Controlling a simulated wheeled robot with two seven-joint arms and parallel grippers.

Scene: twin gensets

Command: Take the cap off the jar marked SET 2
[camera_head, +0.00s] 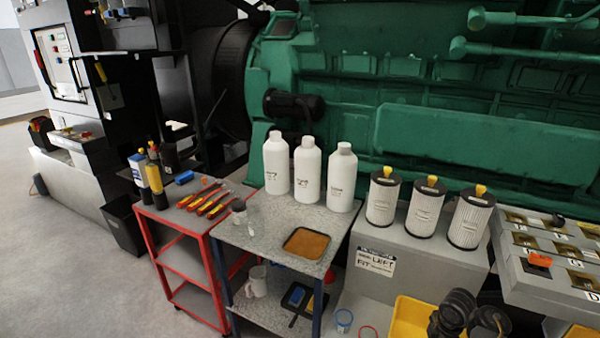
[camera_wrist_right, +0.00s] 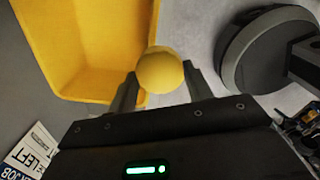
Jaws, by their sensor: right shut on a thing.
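Three canisters with black lids and yellow knobs stand on the grey block: left (camera_head: 383,199), middle (camera_head: 424,210) and right (camera_head: 469,220). Three white capped bottles, left (camera_head: 277,166), middle (camera_head: 307,172) and right (camera_head: 341,182), stand on the speckled cart. The writing on them is too small to read, so I cannot tell which is SET 2. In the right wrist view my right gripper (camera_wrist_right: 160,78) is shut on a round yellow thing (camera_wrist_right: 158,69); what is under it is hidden. My left gripper is not in view.
A yellow bin (camera_head: 408,318) stands low at the front, also in the right wrist view (camera_wrist_right: 85,50). A sign reading LEFT (camera_head: 376,262) is on the block. An orange-brown tray (camera_head: 306,242) lies on the speckled cart. A grey panel (camera_head: 540,262) is at right.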

